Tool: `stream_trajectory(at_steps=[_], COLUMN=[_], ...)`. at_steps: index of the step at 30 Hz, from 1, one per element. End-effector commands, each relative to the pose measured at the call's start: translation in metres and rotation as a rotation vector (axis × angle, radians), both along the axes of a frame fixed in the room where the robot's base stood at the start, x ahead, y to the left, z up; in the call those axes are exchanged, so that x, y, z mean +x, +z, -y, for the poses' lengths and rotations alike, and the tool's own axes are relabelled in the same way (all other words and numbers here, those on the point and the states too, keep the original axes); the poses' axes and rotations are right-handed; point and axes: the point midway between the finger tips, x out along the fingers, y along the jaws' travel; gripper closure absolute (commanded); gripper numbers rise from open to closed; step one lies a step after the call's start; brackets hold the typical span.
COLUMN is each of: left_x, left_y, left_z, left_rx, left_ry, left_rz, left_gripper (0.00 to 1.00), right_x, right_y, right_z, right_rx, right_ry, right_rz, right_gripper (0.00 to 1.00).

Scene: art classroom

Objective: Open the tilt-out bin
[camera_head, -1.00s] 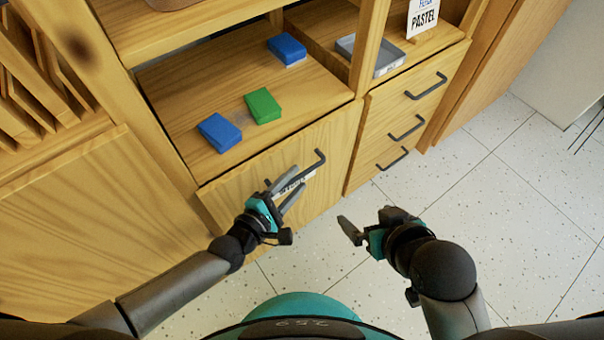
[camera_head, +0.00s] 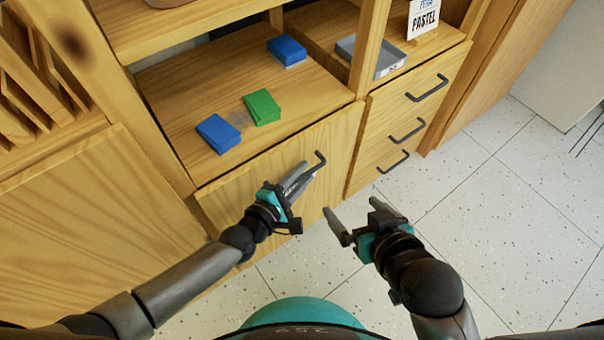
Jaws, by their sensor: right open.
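The tilt-out bin's wooden front panel (camera_head: 338,134) is below the open shelf, and its top edge lies against the shelf's front. A dark bar handle (camera_head: 320,159) is on it, with its right end in plain view. My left gripper (camera_head: 310,169) is at the handle with its fingers slightly apart. A pale label shows between the fingers, and they hide most of the handle, so contact is unclear. My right gripper (camera_head: 349,217) is open and empty above the floor, to the right of the panel and apart from it.
Two blue blocks (camera_head: 218,133) (camera_head: 287,50) and a green block (camera_head: 262,106) lie on the shelf above the panel. A grey tray (camera_head: 384,68) and a PASTEL sign (camera_head: 424,18) stand over drawers with dark handles (camera_head: 407,131). The speckled floor (camera_head: 500,210) is clear on the right.

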Motion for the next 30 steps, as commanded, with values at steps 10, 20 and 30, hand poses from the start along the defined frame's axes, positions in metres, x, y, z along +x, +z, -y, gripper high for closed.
stream_trajectory(at_steps=[10, 20, 30], left_x=[-0.0001, -0.0002, -0.0001], left_y=[0.0, 0.0, 0.0], left_z=[-0.0002, -0.0002, -0.0004], left_rx=[0.0, 0.0, 0.0], left_ry=[0.0, 0.0, 0.0], left_rz=[0.0, 0.0, 0.0], left_gripper=[1.0, 1.0, 1.0], right_x=[-0.0002, -0.0003, -0.0003], right_y=[-0.0005, -0.0005, -0.0004], right_z=[0.0002, 0.0003, 0.0003], right_rx=[-0.001, -0.001, -0.001], right_ry=[-0.001, -0.001, -0.001], right_rz=[-0.002, -0.003, -0.003], right_gripper=[0.0, 0.0, 0.0])
